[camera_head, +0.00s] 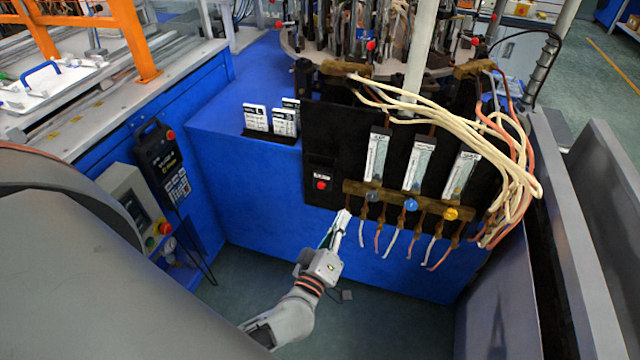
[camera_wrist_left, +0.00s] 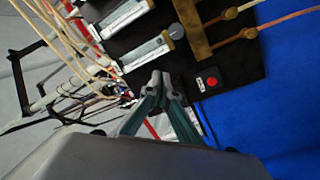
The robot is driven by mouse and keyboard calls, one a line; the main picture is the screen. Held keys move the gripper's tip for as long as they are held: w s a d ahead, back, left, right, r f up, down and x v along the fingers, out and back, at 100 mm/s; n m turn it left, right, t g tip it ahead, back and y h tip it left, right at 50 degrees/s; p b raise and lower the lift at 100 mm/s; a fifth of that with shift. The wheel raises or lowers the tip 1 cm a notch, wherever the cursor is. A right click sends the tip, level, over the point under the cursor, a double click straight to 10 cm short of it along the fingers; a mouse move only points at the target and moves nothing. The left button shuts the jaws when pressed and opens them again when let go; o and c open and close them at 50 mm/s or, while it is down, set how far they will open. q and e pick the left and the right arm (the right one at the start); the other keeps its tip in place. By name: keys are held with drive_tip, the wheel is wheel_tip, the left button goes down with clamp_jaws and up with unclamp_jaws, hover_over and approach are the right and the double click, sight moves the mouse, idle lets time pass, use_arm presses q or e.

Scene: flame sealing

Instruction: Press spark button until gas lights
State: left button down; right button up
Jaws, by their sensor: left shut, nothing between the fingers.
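A small red button (camera_head: 321,184) with a white label sits on the black panel (camera_head: 337,130) on the front of the blue machine. It also shows in the left wrist view as a red button (camera_wrist_left: 211,82) on a dark square plate. My left gripper (camera_head: 344,215) is shut and empty, its tips below and right of the button in the head view. In the left wrist view the closed fingertips (camera_wrist_left: 160,78) appear to the left of the button, with a visible gap in the picture. No flame can be made out. My right gripper is not in view.
Flow meters with grey (camera_head: 373,195), blue (camera_head: 411,204) and yellow (camera_head: 451,213) knobs stand right of the button. Hoses (camera_head: 490,150) hang around them. A black control box (camera_head: 160,160) is at left. Grey rails (camera_head: 590,230) border the right.

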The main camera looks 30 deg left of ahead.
sight(321, 185)
use_arm(q)
drive_tip(key=w+a+f+n+g+y+p, duration=0.1)
drive_tip(key=a+f+n+g+y, duration=0.6)
drive_tip(key=a+n, duration=0.4)
drive_tip(key=shift+w+a+f+n+g+p, duration=0.35)
drive_tip(key=shift+f+n+g, duration=0.2)
drive_tip(key=shift+n+g, duration=0.45)
drive_tip(key=w+a+b, duration=0.2)
drive_tip(key=w+b, duration=0.2)
drive_tip(key=w, duration=0.4)
drive_tip(key=shift+w, duration=0.25)
